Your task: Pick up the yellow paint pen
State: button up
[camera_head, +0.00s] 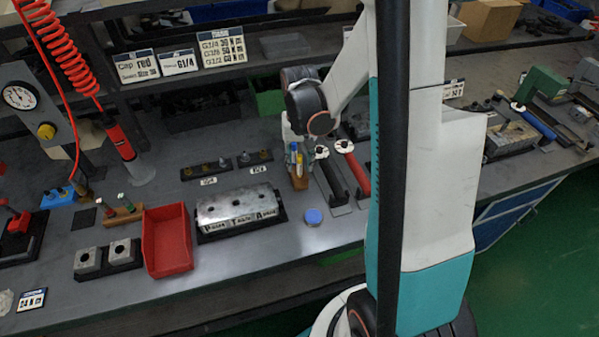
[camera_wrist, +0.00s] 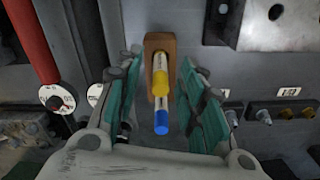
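The yellow paint pen (camera_wrist: 160,84) stands in a small wooden holder (camera_wrist: 160,43), with a blue-capped pen (camera_wrist: 161,127) in line with it. In the head view, the yellow pen (camera_head: 299,156) and the holder (camera_head: 299,181) show below my wrist. My gripper (camera_wrist: 162,100) is open, with one green-padded finger on each side of the pens in the wrist view. Gaps show between the pads and the pens, so nothing is held. In the head view my gripper (camera_head: 296,149) is small and partly hidden by my arm.
Black-handled (camera_head: 332,175) and red-handled (camera_head: 355,170) tools lie just right of the holder. A metal valve block (camera_head: 238,208) and small fittings on a dark rack (camera_head: 205,169) are to its left. A blue round cap (camera_head: 313,216) lies in front. A red bin (camera_head: 167,240) stands farther left.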

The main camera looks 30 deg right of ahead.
jog(key=shift+f, duration=0.35)
jog(key=shift+r, duration=0.1)
grip_shut()
